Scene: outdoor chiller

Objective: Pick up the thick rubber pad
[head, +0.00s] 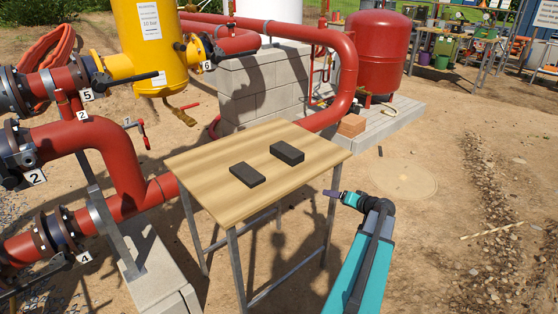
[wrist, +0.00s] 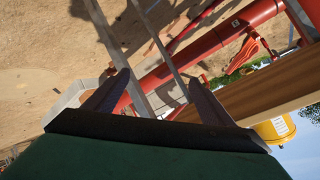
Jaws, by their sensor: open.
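Two dark grey pads lie flat and apart on a wooden table (head: 205,172) in the head view. The pad farther back and right (head: 287,152) looks the thicker one. The pad nearer and left (head: 247,174) looks thinner. My gripper (head: 333,194) is just off the table's right side, apart from both pads. In the wrist view my gripper (wrist: 158,78) shows two spread fingers with nothing between them. The table edge (wrist: 265,90) shows there at the right; neither pad is visible in that view.
Red pipes (head: 120,160) with valves run along the table's left side. A block wall (head: 250,95), a red tank (head: 378,50) and a yellow vessel (head: 155,50) stand behind. The tabletop around the pads is clear, and sandy ground (head: 430,220) lies open at right.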

